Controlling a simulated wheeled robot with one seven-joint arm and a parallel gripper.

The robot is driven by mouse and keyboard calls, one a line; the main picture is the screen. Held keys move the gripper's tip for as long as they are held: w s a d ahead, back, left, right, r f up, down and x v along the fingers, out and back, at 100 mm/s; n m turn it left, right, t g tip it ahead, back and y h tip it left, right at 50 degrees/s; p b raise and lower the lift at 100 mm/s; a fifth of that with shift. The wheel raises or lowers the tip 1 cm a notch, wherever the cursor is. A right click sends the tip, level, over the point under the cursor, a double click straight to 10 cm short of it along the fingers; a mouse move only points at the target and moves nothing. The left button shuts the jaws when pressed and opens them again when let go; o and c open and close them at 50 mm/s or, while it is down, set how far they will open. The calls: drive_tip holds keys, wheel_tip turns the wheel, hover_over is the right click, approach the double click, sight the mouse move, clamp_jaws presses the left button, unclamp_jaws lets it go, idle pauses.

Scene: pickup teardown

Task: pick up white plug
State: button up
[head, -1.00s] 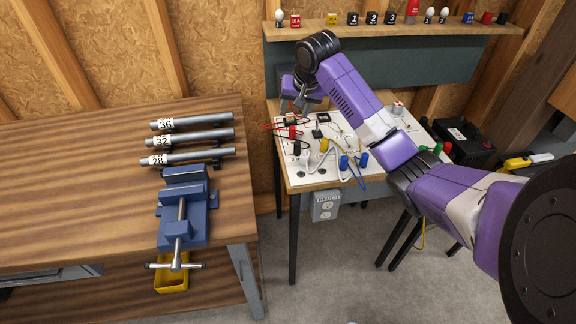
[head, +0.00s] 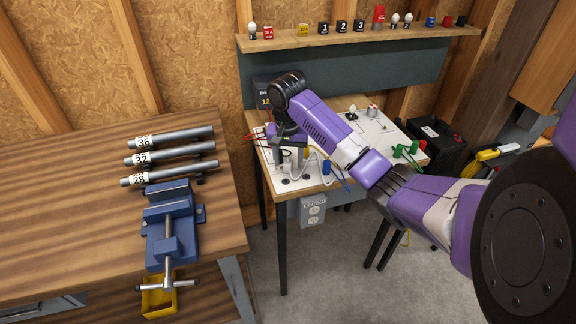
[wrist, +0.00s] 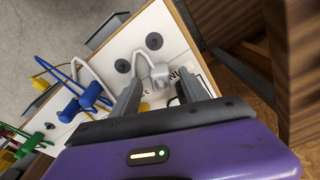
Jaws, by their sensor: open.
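The white plug (wrist: 159,76) shows in the wrist view with its thick white cord curving away to the left, at the board's edge beside two dark round sockets. My gripper (wrist: 160,88) is open, with its two grey fingers on either side of the plug's near part. I cannot tell whether either finger touches it. In the head view my gripper (head: 291,158) points down over the left part of the white board (head: 300,184), and it mostly hides the plug there. The white cord (head: 325,165) shows just right of the fingers.
Blue plugs (wrist: 90,95) with blue cord lie left of the fingers in the wrist view. Green plugs (head: 406,151) sit at the board's right. A workbench (head: 60,220) with a blue vise (head: 172,225) stands left. A grey outlet box (head: 312,209) hangs at the board's front.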

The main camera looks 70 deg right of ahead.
drive_tip(key=shift+d+f, duration=0.1)
drive_tip(key=shift+f, duration=0.75)
drive_tip(key=shift+c, duration=0.4)
clamp_jaws()
drive_tip(key=shift+r, duration=0.1)
